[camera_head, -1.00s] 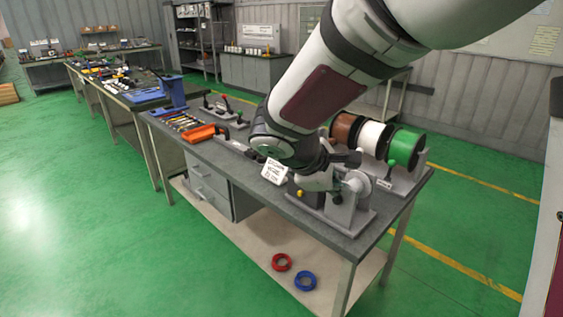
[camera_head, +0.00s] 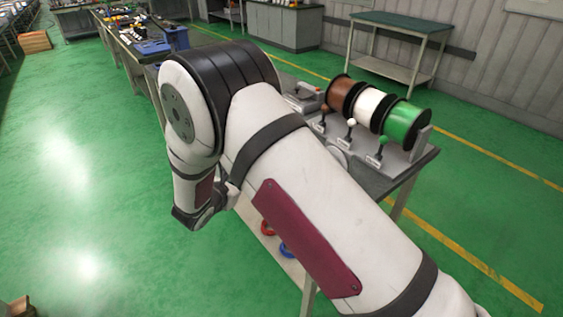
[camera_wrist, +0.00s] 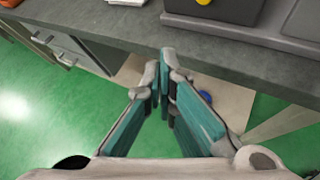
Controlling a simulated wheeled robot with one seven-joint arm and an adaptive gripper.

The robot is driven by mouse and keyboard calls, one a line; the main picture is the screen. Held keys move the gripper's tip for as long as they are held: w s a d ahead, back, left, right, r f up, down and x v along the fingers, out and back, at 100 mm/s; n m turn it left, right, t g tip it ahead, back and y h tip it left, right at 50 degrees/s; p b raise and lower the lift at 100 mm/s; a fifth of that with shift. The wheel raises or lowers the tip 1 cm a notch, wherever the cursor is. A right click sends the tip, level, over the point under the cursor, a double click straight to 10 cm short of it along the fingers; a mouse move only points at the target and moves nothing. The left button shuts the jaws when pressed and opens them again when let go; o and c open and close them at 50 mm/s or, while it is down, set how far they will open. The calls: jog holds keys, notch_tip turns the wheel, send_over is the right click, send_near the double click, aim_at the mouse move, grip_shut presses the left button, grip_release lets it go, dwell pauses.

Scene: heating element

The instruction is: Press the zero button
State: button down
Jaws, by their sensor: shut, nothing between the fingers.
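In the wrist view a round yellow button (camera_wrist: 204,2) shows at the top edge, cut by the frame. It sits on a dark box (camera_wrist: 228,10) on the grey workbench (camera_wrist: 110,35). I cannot read any mark on it. My gripper (camera_wrist: 161,82) is shut and empty, with its teal-sided fingers converging. In the head view my arm hides the button and most of the bench.
Brown (camera_head: 341,94), white (camera_head: 371,106) and green (camera_head: 404,123) spools stand at the bench's right end, with small levers in front. A red ring (camera_head: 267,228) and a blue ring (camera_head: 286,251) lie on the lower shelf. Green floor (camera_head: 80,210) is open at left.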

jog(key=shift+a+f+n, duration=0.35)
jog(key=shift+f+n, duration=0.05)
jog(key=shift+f, duration=0.2)
jog(key=shift+w+d, duration=0.8)
jog(key=shift+d, duration=0.4)
jog(key=shift+w+d, duration=0.85)
jog(key=shift+d, duration=0.4)
jog(key=shift+w+d, duration=0.8)
jog(key=shift+d, duration=0.4)
jog(key=shift+w+d+b, duration=0.25)
jog(key=shift+d+b, duration=0.1)
